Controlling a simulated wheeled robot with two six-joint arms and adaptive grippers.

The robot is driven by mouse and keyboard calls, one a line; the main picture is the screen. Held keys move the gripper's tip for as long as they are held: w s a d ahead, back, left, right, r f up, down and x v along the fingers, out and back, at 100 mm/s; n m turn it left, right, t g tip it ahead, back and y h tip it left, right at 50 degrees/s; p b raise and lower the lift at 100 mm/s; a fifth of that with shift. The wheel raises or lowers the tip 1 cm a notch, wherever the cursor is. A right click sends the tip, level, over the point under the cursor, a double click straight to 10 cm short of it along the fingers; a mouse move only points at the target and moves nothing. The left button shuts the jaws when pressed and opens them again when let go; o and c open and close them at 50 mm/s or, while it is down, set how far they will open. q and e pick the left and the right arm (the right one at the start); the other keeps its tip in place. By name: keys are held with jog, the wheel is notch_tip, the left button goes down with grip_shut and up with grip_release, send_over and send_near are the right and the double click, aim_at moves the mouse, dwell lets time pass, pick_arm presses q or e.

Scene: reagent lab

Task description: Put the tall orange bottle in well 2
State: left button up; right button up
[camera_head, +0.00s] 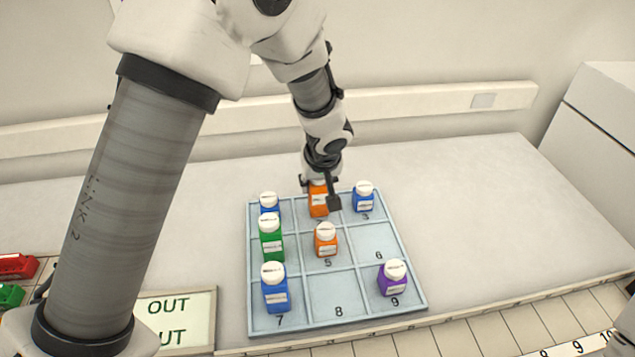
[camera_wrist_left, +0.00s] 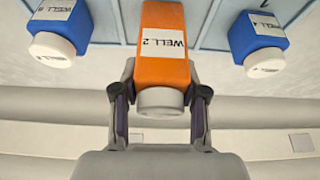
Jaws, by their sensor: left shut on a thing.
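The tall orange bottle (camera_head: 319,203) is at the back middle of the tray (camera_head: 317,316), in the area of well 2, partly hidden by my left gripper (camera_head: 320,185). In the left wrist view the orange bottle (camera_wrist_left: 166,50) carries a "WELL 2" label. There my left gripper (camera_wrist_left: 159,105) is shut on it near its white cap, one finger on each side. Whether its base touches the well floor I cannot tell. My right gripper is not in view.
Blue bottles stand at the back left (camera_head: 269,203) and back right (camera_head: 363,197) of the tray. A green bottle (camera_head: 271,238), a short orange bottle (camera_head: 326,240), a front blue bottle (camera_head: 275,288) and a purple bottle (camera_head: 393,278) occupy other wells. Wells 6 and 8 look empty.

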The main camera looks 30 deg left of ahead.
pick_arm(q)
jog(key=shift+f, duration=0.15)
jog(key=o, duration=1.1)
jog(key=shift+a, duration=0.15)
jog(key=shift+o, duration=0.2)
jog(key=shift+r, duration=0.25)
jog(key=shift+s+r, duration=0.1)
jog(key=shift+r, duration=0.25)
jog(key=p+v, duration=0.1)
jog(key=v, duration=1)
jog(key=shift+p, duration=0.4)
